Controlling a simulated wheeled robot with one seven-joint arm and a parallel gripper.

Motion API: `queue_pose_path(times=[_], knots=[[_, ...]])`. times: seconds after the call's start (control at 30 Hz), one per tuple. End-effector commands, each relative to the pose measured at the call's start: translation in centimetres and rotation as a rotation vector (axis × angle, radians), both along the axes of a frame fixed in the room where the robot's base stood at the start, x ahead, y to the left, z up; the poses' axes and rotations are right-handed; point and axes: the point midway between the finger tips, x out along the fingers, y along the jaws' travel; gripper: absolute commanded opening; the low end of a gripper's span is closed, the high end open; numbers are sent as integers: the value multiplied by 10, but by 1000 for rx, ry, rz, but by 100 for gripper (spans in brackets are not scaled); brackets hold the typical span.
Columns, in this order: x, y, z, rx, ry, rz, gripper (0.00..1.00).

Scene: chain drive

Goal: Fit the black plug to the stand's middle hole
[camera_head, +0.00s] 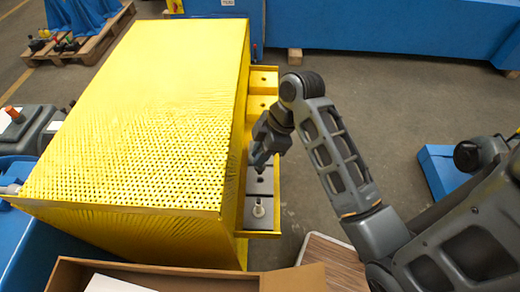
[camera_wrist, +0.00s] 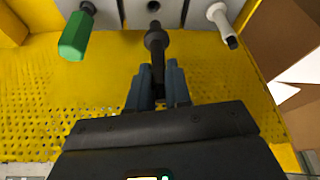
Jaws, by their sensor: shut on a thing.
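My gripper (camera_wrist: 159,68) is shut on the black plug (camera_wrist: 155,40), which points away from the jaws towards the grey stand (camera_wrist: 185,13). The stand's middle hole (camera_wrist: 153,6) shows as a dark spot just beyond the plug's tip, and the two look apart. In the head view my gripper (camera_head: 262,152) is above the stand (camera_head: 250,213), in an open drawer of the yellow cabinet. The black plug is hard to tell from the dark gripper there.
The yellow cabinet (camera_head: 150,100) stands close left of my arm. A cardboard box (camera_head: 292,279) is in front.

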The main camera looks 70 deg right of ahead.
Motion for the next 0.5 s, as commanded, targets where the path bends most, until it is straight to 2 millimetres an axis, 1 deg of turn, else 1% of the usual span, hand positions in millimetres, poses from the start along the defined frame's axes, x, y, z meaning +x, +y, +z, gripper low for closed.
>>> queue_pose_path(times=[0.03,0.2,0.33,0.5], knots=[[0,0,-7,0,0,1,0],[0,0,-21,0,0,1,0],[0,0,-27,0,0,1,0],[0,0,-29,-1,-1,1,0]])
